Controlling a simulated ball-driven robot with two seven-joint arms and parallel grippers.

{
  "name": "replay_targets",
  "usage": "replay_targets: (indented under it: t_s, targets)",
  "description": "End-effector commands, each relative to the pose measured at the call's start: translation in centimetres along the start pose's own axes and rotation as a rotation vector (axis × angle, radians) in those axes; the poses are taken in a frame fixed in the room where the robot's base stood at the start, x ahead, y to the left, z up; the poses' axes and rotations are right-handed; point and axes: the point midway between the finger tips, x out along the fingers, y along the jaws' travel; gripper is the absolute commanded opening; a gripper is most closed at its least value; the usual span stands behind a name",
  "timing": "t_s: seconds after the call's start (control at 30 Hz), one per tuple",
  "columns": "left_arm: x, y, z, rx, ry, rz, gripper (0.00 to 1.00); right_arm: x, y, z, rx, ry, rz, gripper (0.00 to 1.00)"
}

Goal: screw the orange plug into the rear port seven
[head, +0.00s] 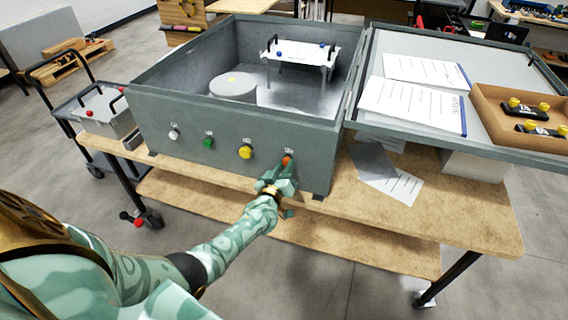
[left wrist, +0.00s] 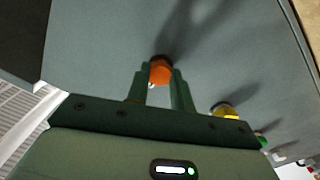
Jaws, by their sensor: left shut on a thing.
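The orange plug (head: 287,160) is at the rightmost port on the panel of the grey analyser box (head: 236,128). In the left wrist view the orange plug (left wrist: 161,72) sits between the two fingertips, against the grey panel, with a dark ring behind it. My left gripper (head: 284,170) is shut on it; it also shows in the left wrist view (left wrist: 163,85). Whether the plug is seated in the port cannot be told. The port's label is too small to read. My right gripper is not in view.
Yellow (head: 245,152), green (head: 208,143) and white (head: 174,134) plugs sit in a row to the left on the same panel. A wooden bench (head: 470,215) carries the box. Papers (head: 385,178) lie right of it. A cardboard tray (head: 485,105) rests on the open lid.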

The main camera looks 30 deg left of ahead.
Motion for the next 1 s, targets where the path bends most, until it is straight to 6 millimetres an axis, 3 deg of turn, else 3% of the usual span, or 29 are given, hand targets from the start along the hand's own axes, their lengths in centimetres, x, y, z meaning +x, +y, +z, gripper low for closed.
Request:
replay_targets:
  t_s: [0.3, 0.63, 0.83, 1.0]
  targets:
    - [0.17, 0.09, -0.28, 0.509, -0.001, 0.001, 0.0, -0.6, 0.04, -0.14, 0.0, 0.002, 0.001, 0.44]
    - [0.19, 0.1, -0.28, 0.574, -0.001, 0.001, 0.0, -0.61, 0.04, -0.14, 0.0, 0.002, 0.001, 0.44]
    - [0.18, 0.11, -0.26, 0.963, -0.01, -0.002, 0.0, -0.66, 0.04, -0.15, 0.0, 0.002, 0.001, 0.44]
    - [0.2, 0.06, -0.33, 1.093, -0.011, -0.001, 0.0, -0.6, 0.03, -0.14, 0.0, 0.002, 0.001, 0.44]
